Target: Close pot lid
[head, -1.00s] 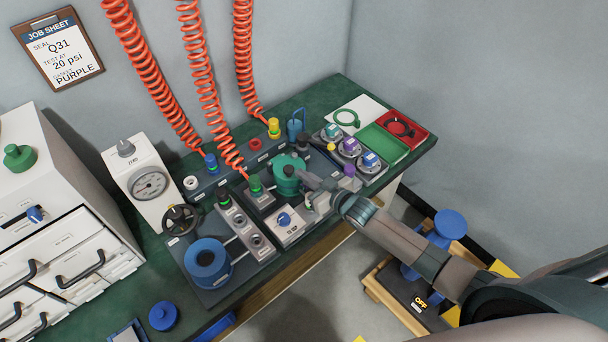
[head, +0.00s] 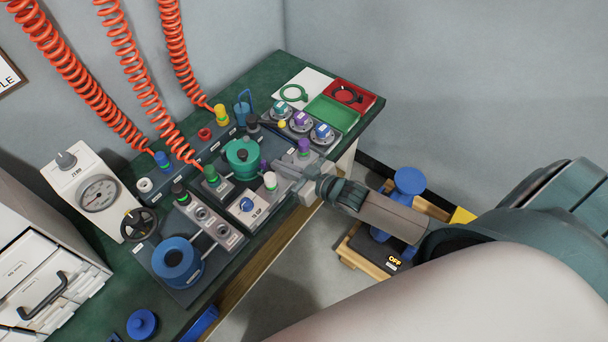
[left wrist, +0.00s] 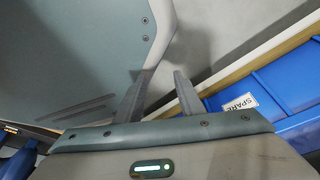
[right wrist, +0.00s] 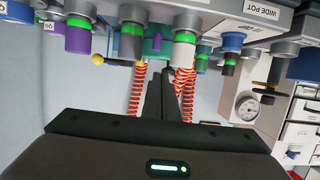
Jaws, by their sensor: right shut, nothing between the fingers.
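A green pot (head: 241,157) stands in the panel on the bench, with a round green top over it. I cannot tell whether the top is fully seated. My right gripper (head: 268,166) is just right of the pot, its fingers together and empty. A white post with a green band (head: 270,182) stands in front of the fingertips. In the right wrist view the shut fingers (right wrist: 161,78) point toward the panel, and the pot is mostly hidden behind the posts. My left gripper (left wrist: 161,84) shows only in the left wrist view, its fingers apart and empty.
A wide blue pot (head: 176,260) stands at the panel's left, near a handwheel (head: 138,224) and a gauge (head: 98,192). A purple-capped post (head: 303,147) and several dials (head: 302,121) are close to my right gripper. Red coiled hoses (head: 128,80) hang behind. A blue knobbed piece (head: 142,323) lies front left.

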